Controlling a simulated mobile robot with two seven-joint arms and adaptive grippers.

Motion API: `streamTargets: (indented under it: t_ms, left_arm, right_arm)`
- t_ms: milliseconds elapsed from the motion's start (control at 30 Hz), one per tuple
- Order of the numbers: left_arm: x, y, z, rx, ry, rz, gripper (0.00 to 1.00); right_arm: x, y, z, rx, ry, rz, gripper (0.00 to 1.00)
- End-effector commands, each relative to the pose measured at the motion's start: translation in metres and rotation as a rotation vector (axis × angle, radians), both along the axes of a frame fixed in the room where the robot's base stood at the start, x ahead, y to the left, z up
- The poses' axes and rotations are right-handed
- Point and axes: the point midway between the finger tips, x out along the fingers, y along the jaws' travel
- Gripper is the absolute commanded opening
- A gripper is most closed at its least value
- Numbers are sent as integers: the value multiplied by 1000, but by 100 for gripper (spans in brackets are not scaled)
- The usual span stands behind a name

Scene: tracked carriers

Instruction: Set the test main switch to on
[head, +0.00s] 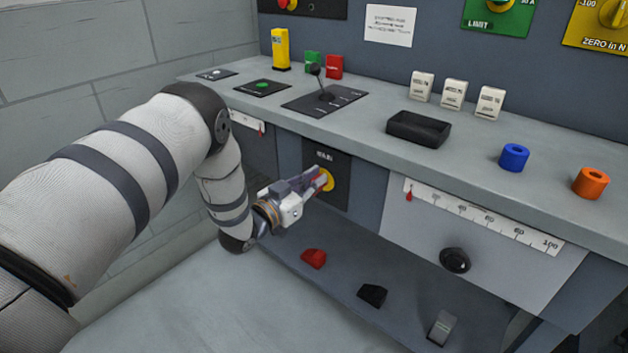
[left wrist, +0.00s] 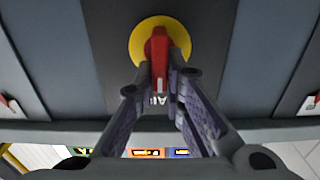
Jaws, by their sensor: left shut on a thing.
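The main switch is a red handle (left wrist: 158,52) on a round yellow disc (left wrist: 181,34), mounted on a dark plate (head: 340,166) on the console's front face. A small label on the plate is too blurred to read fully. In the left wrist view the handle stands upright in the picture. My left gripper (head: 323,179) reaches in from the left and is shut on the red handle, its fingertips at either side of it. In the head view the fingers hide most of the handle, and part of the yellow disc (head: 328,181) shows. My right gripper is not in view.
Above the switch, the console top (head: 370,130) holds a lever (head: 325,92), a black tray (head: 418,128) and blue (head: 514,157) and orange (head: 590,183) rings. A scale panel with a black knob (head: 454,260) is right. Below are red (head: 313,258), black (head: 372,296) and grey (head: 441,327) pedals.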

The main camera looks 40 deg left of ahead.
Motion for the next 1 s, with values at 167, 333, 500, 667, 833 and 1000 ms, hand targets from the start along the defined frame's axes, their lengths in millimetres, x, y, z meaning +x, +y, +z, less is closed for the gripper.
streamTargets:
  t_ms: [167,333,500,667,833,1000]
  left_arm:
    - [0,-2,1,60,-5,-1,0]
    - [-1,-4,1,177,-14,-2,0]
    - [-1,-7,0,333,-26,-3,0]
    - [-1,-9,-1,486,-38,-3,0]
    - [-1,-12,-3,646,-51,-4,0]
    - [-1,-13,-6,808,-62,-2,0]
  right_arm:
    - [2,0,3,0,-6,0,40]
    - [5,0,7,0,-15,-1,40]
    - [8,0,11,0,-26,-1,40]
    - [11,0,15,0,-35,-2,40]
    - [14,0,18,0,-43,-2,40]
    - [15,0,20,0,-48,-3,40]
